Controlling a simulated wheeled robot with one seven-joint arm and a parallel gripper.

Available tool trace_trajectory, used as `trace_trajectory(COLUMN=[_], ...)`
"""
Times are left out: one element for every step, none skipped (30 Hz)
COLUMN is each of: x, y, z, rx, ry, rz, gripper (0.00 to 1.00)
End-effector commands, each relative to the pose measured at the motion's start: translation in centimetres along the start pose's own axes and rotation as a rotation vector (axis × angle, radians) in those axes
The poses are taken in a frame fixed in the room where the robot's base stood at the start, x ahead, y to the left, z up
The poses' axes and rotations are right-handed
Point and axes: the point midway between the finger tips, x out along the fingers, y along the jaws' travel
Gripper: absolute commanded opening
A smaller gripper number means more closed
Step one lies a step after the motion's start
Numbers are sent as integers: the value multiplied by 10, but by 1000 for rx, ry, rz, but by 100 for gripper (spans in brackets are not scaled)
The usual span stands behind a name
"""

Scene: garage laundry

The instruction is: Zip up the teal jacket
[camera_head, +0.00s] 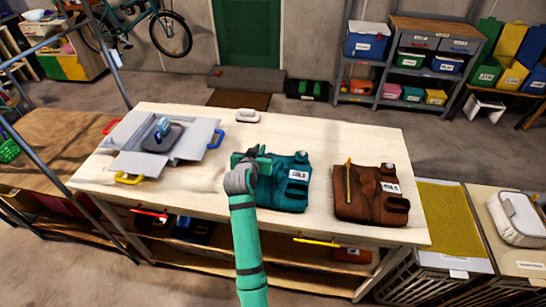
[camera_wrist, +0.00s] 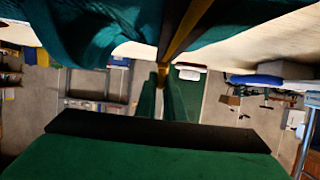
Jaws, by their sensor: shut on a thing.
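The teal jacket (camera_head: 285,185) lies flat on the wooden workbench, with a white label on its right side. My gripper (camera_head: 252,156) is at the jacket's upper left part and hides some of it. In the wrist view, teal cloth (camera_wrist: 95,30) fills the top, with a yellow zip strip (camera_wrist: 187,28) running down the gap between two cloth edges. My gripper's green fingers (camera_wrist: 163,98) are close together at the strip's end, shut on a small yellow piece (camera_wrist: 163,75) that looks like the zip pull. How far the zip is closed is hard to tell.
A brown jacket (camera_head: 371,205) with a yellow zip lies to the right on the workbench (camera_head: 215,200). Bare wood lies between the tray and the teal jacket.

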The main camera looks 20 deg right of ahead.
Motion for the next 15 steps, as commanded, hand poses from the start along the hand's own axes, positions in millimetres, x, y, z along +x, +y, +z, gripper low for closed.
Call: trace_trajectory(x=[2,3,4,4,5,5,5,5,5,5,5,5,5,5,5], y=[-9,-12,-14,-16,-17,-17,-18,-18,-17,-17,-17,-17,-17,-17,-17], z=[0,0,0,-1,-1,-1,-1,-1,-1,-1,-1,-1,-1,-1,-1], rx=[-5,-6,-7,-8,-9,-9,-9,-9,-9,-9,-9,-9,-9,-9,-9], ry=[-3,-3,-3,-3,-3,-3,-3,-2,-2,-2,-2,-2,-2,-2,-2], rz=[-11,-14,-17,-19,-20,-21,-21,-21,-21,-21,-21,-21,-21,-21,-21], gripper=[0,0,0,0,0,0,0,0,0,0,0,0,0,0,18])
